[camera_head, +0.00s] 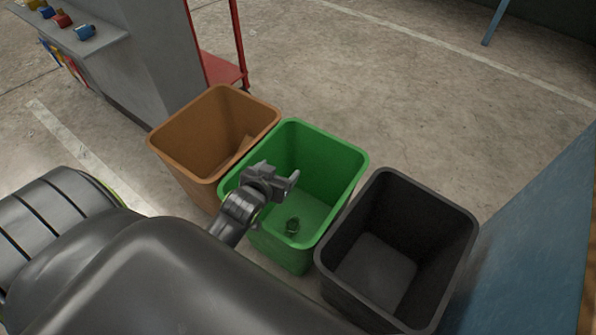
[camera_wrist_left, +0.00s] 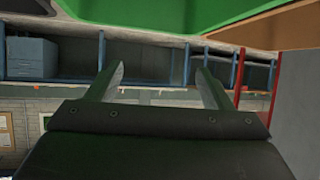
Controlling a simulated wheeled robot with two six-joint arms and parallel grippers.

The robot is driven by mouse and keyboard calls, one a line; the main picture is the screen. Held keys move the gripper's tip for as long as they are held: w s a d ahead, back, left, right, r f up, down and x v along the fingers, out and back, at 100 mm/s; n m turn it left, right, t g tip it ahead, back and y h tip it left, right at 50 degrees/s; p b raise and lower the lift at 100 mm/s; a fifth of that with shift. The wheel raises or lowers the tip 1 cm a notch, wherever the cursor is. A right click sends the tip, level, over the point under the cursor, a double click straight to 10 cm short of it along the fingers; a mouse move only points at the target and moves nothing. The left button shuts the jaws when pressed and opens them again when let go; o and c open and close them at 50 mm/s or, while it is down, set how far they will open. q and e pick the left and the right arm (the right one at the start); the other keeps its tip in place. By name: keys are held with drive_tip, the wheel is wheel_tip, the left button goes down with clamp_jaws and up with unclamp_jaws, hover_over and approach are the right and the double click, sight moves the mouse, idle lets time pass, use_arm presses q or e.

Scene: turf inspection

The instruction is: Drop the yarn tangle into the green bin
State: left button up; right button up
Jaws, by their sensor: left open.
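The green bin (camera_head: 345,165) stands in the middle of a row of three bins, seen in the head view. My left gripper (camera_head: 280,175) is over the green bin, above and apart from the clump. In the left wrist view its two fingers (camera_wrist_left: 160,72) are spread with nothing between them, and part of the green bin (camera_wrist_left: 165,18) shows along the top. My right gripper is not in view.
An orange-brown bin (camera_head: 180,135) with a piece of brown material inside stands to the left. An empty black bin (camera_head: 345,275) stands to the right. A grey shelf (camera_head: 95,45) holds several colored mugs. A blue panel (camera_head: 530,240) is at right. Open concrete floor (camera_head: 400,90) lies beyond.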

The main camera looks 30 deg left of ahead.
use_arm(q)
drive_tip(key=p+v, duration=0.1)
drive_tip(key=v, duration=0.5)
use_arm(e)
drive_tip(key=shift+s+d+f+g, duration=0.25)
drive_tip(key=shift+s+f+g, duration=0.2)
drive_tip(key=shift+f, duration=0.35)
use_arm(q)
drive_tip(key=shift+s, duration=0.1)
